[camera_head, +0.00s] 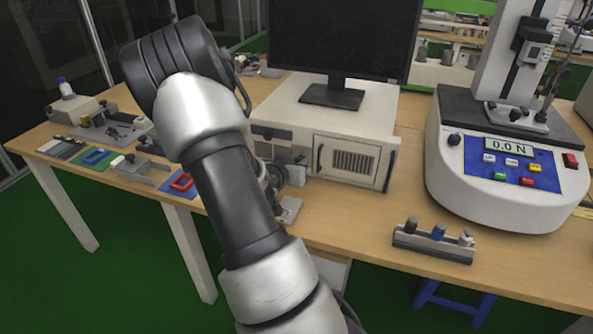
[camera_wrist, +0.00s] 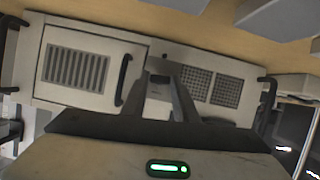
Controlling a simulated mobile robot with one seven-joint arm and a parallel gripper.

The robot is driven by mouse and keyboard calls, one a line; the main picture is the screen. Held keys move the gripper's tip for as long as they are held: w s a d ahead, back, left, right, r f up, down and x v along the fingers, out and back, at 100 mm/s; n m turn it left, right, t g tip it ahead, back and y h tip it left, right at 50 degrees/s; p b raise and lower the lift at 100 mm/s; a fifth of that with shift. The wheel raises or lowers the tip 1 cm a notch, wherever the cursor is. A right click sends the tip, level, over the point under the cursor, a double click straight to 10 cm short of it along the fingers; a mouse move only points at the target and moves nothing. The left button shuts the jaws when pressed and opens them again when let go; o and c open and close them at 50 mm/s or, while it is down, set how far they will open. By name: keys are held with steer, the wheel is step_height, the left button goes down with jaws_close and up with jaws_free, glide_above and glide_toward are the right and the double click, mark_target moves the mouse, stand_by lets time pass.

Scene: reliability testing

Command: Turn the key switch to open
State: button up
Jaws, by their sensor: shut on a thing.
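The white computer case (camera_head: 352,130) stands on the table, with a grille door on the right of its front. The wrist view shows the case front (camera_wrist: 135,45) close up, upside down. My gripper (camera_wrist: 170,75) is at the case front, between the grille door and two mesh panels. Its fingers are closed with a small gap, shut on the key of the key switch. The key and the switch are hidden by the fingers, so I cannot tell the switch's angle. In the head view my arm partly covers my gripper (camera_head: 290,172).
A black monitor (camera_head: 345,35) stands on the case. A force tester (camera_head: 505,160) reading 0.0 N stands at the right. A small holder with several plugs (camera_head: 434,242) is near the front edge. Fixtures and a green mat (camera_head: 84,160) lie at the left.

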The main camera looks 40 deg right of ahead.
steer(key=shift+m+b, duration=0.4)
steer(key=shift+b, duration=0.15)
steer(key=shift+y, duration=0.3)
steer(key=o, duration=1.1)
steer(key=shift+c, duration=0.2)
steer(key=p+v, duration=0.5)
steer(key=v, duration=1.2)
steer(key=shift+s+p, duration=0.4)
steer(key=shift+a+f, duration=0.15)
steer(key=shift+a, duration=0.1)
